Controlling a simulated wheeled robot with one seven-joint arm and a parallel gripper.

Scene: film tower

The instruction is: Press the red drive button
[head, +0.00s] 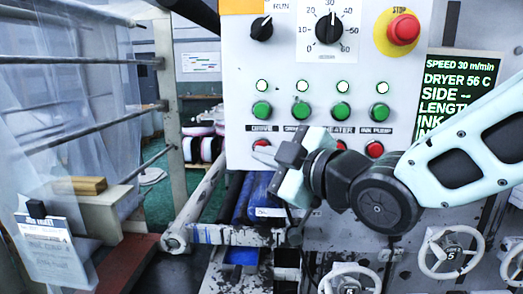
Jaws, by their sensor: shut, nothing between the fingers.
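The red drive button (262,144) sits low on the left of the pale control panel (240,75), under the DRIVE label (262,128). Its lower part is close to the tip of my gripper in the picture. My gripper (281,168) is shut and empty, in front of the panel's lower edge, just right of and below the button. I cannot tell how far it is from the panel surface. The green drive button (261,110) is above the label, with a lit white lamp (262,86) over it.
Other red buttons, including the ink pump one (375,149), are to the right; my gripper and wrist hide part of this row. A red STOP button (403,29) is at top right, beside a display (458,80). Rollers (205,200) and handwheels (350,280) lie below.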

